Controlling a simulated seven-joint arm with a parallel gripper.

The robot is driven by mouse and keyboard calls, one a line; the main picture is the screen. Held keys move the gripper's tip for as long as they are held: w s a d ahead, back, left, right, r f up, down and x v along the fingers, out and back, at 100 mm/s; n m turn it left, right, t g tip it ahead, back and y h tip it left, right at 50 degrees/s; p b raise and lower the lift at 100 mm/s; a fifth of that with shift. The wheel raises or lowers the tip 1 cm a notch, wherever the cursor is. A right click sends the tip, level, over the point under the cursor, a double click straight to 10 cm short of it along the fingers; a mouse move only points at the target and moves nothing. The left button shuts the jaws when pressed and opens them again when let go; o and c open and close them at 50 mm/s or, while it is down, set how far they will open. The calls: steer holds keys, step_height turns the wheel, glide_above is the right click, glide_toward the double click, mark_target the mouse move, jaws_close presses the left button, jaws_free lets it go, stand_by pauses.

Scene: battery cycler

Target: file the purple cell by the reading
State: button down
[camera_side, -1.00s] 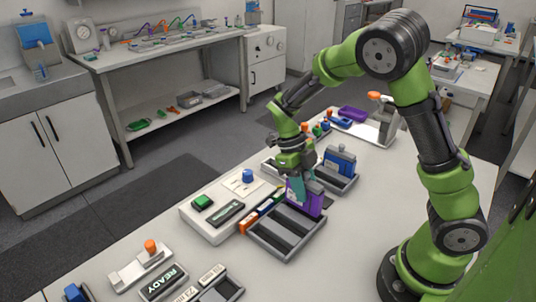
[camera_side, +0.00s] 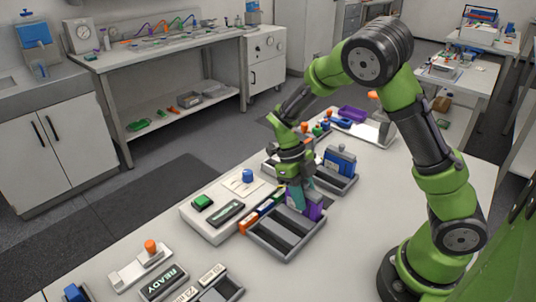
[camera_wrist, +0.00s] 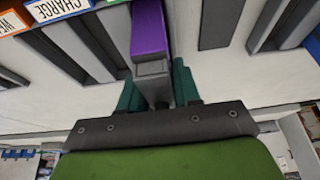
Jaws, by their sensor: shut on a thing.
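The purple cell (camera_side: 315,210) is at the far right slot of the grey slotted tray (camera_side: 285,252), with its lower part hidden. In the wrist view the purple cell (camera_wrist: 149,33) shows its grey end between the teal fingers. My gripper (camera_side: 297,196) is shut on it; the fingers also show in the wrist view (camera_wrist: 158,92). The wrist view shows a blue label reading CHARGE (camera_wrist: 55,8). The tray's nearer slots look empty. I cannot tell whether the cell touches the slot floor.
A blue cell (camera_side: 340,162) stands in another tray behind. A READY sign (camera_side: 164,284) and an orange-knobbed fixture (camera_side: 150,250) are nearer the front left.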

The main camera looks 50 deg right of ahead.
steer(key=shift+f, duration=0.1)
steer(key=c, duration=0.7)
jaws_free()
steer(key=v, duration=1.7)
steer(key=s+a+r+n+t, duration=0.1)
steer(key=s+n+t, duration=0.3)
steer(key=n, duration=0.6)
steer(key=s+a+r+n+t+y, duration=0.1)
steer(key=s+n, duration=0.4)
steer(key=n, duration=0.6)
steer(key=s+a+r+n+t+y, duration=0.1)
steer(key=s+n+t, duration=0.4)
steer(key=n, duration=0.6)
steer(key=shift+s+a+r+t, duration=0.15)
steer(key=shift+a+r+t, duration=0.65)
steer(key=shift+a+r, duration=0.15)
